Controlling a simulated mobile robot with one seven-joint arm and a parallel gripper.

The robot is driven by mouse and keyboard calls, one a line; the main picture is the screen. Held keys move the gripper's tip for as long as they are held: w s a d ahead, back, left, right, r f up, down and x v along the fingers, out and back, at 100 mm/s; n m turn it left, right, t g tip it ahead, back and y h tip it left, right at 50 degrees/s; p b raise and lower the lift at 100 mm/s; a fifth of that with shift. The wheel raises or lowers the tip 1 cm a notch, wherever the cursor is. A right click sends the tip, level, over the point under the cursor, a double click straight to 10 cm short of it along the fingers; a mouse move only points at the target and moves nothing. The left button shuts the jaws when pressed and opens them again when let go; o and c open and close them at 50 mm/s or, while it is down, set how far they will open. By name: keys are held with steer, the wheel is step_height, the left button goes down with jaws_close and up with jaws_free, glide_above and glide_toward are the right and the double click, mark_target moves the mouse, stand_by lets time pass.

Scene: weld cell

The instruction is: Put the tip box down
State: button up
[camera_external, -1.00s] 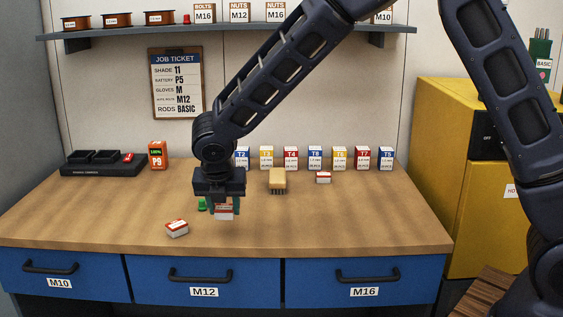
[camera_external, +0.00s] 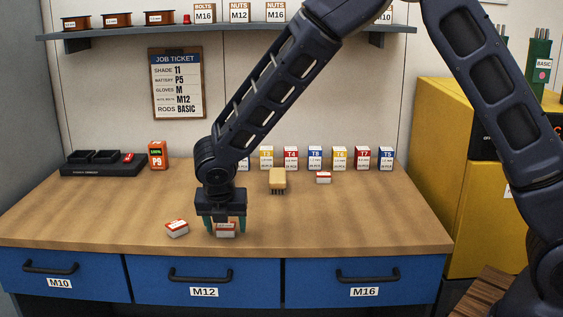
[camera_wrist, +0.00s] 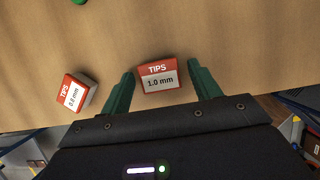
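A red and white tip box (camera_external: 226,231) marked 1.0 mm stands on the wooden bench (camera_external: 320,215) near its front edge. The same box (camera_wrist: 159,79) shows label-up in the wrist view, between my fingers. My gripper (camera_external: 225,224) is low over the bench with a teal finger on each side of the box. The fingers (camera_wrist: 160,72) are spread, with a gap on both sides of the box.
A second tip box (camera_external: 177,228), marked 0.8 mm in the wrist view (camera_wrist: 77,92), lies just left of my gripper. A brush (camera_external: 278,180), another small box (camera_external: 323,177) and a row of tip cartons stand farther back. The bench's right front is clear.

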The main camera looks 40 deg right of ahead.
steer(key=shift+r, duration=0.15)
steer(key=v, duration=1.2)
steer(key=s+d+r+m, duration=0.7)
steer(key=d+r, duration=0.2)
steer(key=r, duration=0.1)
steer(key=s+d+r+m+y, duration=0.1)
steer(key=s+d+r+m, duration=0.6)
steer(key=s, duration=0.4)
steer(key=s+d+m+y, duration=0.1)
steer(key=s+d+m, duration=0.3)
steer(key=s, duration=0.6)
steer(key=s+d+m+t+y, duration=0.1)
steer(key=s+d+m, duration=0.3)
steer(key=s+m, duration=0.5)
steer(key=shift+s+r, duration=0.25)
steer(key=shift+s, duration=0.8)
steer(key=shift+d, duration=0.1)
steer(key=shift+c, duration=0.5)
steer(key=shift+w, duration=0.1)
